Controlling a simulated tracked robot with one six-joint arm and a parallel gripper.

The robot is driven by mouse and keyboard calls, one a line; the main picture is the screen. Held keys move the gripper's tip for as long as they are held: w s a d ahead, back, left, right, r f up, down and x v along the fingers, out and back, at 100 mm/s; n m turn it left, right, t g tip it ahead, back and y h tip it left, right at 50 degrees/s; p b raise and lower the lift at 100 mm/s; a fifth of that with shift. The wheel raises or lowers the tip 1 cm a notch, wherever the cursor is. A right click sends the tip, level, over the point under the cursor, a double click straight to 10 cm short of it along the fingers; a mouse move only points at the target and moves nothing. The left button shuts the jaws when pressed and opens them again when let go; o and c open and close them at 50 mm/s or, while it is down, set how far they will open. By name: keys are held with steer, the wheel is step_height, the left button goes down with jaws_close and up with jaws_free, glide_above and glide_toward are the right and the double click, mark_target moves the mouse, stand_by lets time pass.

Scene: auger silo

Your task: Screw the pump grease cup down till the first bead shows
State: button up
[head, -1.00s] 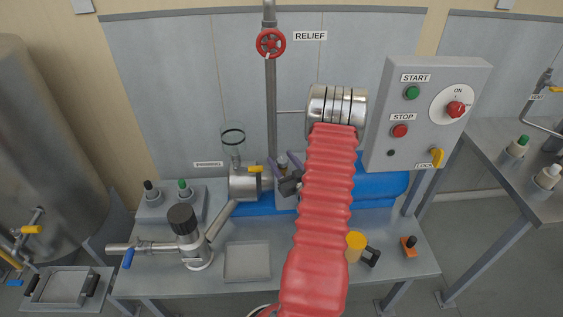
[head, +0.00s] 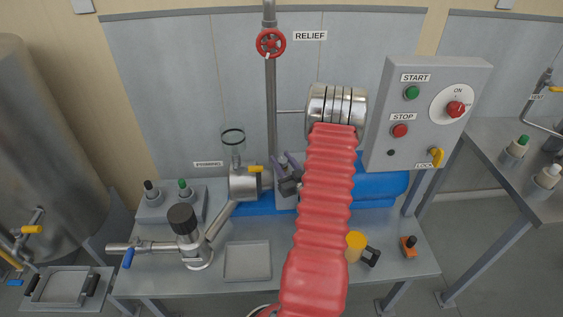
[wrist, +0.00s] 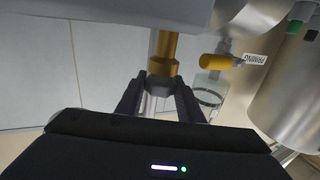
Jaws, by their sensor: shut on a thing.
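In the head view my gripper (head: 286,164), with purplish fingers, is at the pump, just right of the silver pump body (head: 243,184). The red sleeve of my arm hides part of the pump there. I cannot make out any grease bead in either view.
A clear priming glass (head: 233,142) and a yellow lever (head: 256,169) stand close left of my gripper. The control box (head: 425,115) is to the right.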

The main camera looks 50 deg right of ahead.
steer(key=shift+w+m+g+h, duration=0.1)
steer(key=shift+m+g+h, duration=0.35)
steer(key=shift+h, duration=0.25)
steer(key=shift+m+g+h, duration=1.15)
steer(key=shift+m+h, duration=0.2)
steer(key=shift+h, duration=0.25)
steer(key=shift+m+g+h, duration=1.6)
steer(key=shift+m+g, duration=0.2)
steer(key=shift+g, duration=0.5)
steer(key=shift+d+m+g+h, duration=0.1)
steer(key=shift+m+g+h, duration=0.4)
steer(key=shift+m+g, duration=0.95)
steer(key=shift+m+g+h, duration=0.5)
steer(key=shift+m+g, duration=0.35)
steer(key=shift+g, duration=1.2)
steer(key=shift+s+m+g, duration=0.2)
steer(key=shift+m+g, duration=1.2)
steer(key=shift+g, duration=0.8)
steer(key=shift+g, duration=0.3)
steer(key=o, duration=1.1)
steer(key=shift+c, duration=0.2)
